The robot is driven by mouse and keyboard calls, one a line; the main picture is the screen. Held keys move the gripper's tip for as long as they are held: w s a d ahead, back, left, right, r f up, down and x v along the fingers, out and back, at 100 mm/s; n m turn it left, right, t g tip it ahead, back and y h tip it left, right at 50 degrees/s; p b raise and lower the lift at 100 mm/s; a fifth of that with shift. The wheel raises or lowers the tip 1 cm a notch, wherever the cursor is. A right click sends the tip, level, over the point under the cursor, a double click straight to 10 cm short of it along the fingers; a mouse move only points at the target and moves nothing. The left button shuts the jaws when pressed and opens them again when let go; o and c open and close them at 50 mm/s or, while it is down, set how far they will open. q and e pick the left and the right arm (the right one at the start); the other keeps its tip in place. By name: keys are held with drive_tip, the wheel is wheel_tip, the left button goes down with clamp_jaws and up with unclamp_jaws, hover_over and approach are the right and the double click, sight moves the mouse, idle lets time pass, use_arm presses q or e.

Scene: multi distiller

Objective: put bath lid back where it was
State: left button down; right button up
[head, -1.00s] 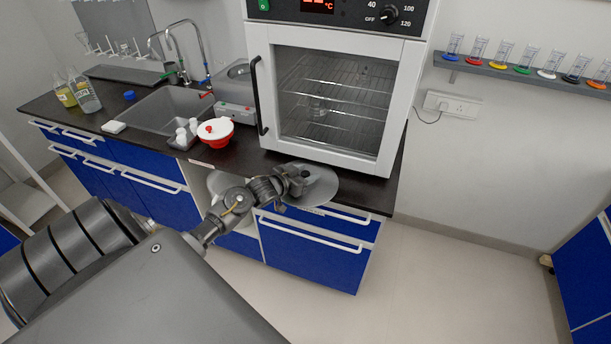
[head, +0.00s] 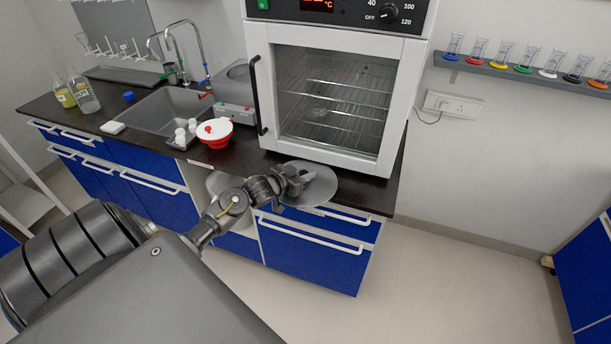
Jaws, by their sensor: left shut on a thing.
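The bath lid, a flat round grey disc (head: 322,192), is at the front edge of the black counter, before the oven. My left gripper (head: 303,181) is shut on the lid and covers part of its left side. I cannot tell whether the lid touches the counter or is held just above it. The bath (head: 235,112), a grey box with a small front panel, stands left of the oven, behind the red and white bowl. My right gripper is not in view.
The white oven (head: 370,150) with a glass door and black handle stands just behind the lid. A red and white bowl (head: 216,138) and small white items (head: 186,131) sit on the counter (head: 240,160) by the sink (head: 160,112). Free floor lies to the right.

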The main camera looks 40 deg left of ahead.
use_arm(q)
drive_tip(key=s+b, duration=0.2)
drive_tip(key=s, duration=1.5)
drive_tip(key=shift+a+b, duration=0.3)
drive_tip(key=shift+a, duration=0.1)
